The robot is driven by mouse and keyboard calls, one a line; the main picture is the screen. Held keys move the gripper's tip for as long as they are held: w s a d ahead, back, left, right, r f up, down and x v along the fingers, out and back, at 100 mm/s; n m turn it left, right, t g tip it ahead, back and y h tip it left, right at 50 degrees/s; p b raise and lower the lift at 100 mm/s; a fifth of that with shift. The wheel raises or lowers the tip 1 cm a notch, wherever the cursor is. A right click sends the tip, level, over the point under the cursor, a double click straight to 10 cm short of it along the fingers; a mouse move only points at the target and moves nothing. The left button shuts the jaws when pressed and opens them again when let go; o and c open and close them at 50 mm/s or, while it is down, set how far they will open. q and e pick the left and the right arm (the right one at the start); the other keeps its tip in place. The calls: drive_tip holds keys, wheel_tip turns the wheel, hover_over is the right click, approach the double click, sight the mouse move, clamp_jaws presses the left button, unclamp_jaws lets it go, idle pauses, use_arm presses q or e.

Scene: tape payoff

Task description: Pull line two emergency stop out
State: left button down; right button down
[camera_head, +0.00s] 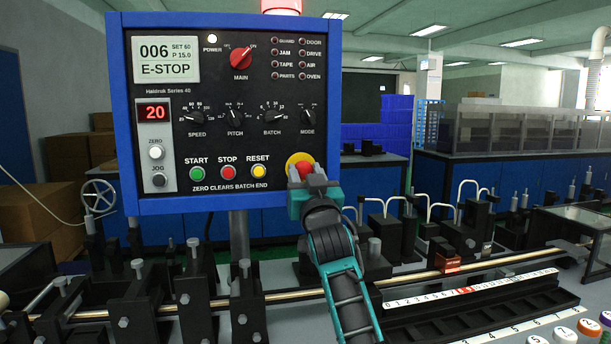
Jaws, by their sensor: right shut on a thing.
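The emergency stop is a red mushroom button (303,170) on a yellow round plate at the lower right of the blue-framed control panel (335,100). My right gripper (305,179) is at the button from below and in front, shut on it. The gripper hides the button's lower part and part of the yellow plate. The panel display (166,60) reads "006 SET 60 P 15.0 E-STOP". My left gripper is not in view.
Start (196,173), stop (228,172) and reset (259,171) buttons sit left of the emergency stop. The red main switch (241,58) is above. Below the panel, a machine bed carries a long rod (400,284), black brackets and a ruler strip (470,290).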

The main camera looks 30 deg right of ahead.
drive_tip(key=shift+s+a+p, duration=0.1)
drive_tip(key=shift+s+p, duration=0.05)
drive_tip(key=shift+p, duration=0.2)
drive_tip(key=shift+s, duration=0.35)
drive_tip(key=shift+s+a, duration=0.1)
drive_tip(key=shift+f, duration=0.1)
drive_tip(key=c, duration=0.7)
unclamp_jaws()
drive_tip(key=shift+c, duration=0.2)
drive_tip(key=shift+o, duration=0.6)
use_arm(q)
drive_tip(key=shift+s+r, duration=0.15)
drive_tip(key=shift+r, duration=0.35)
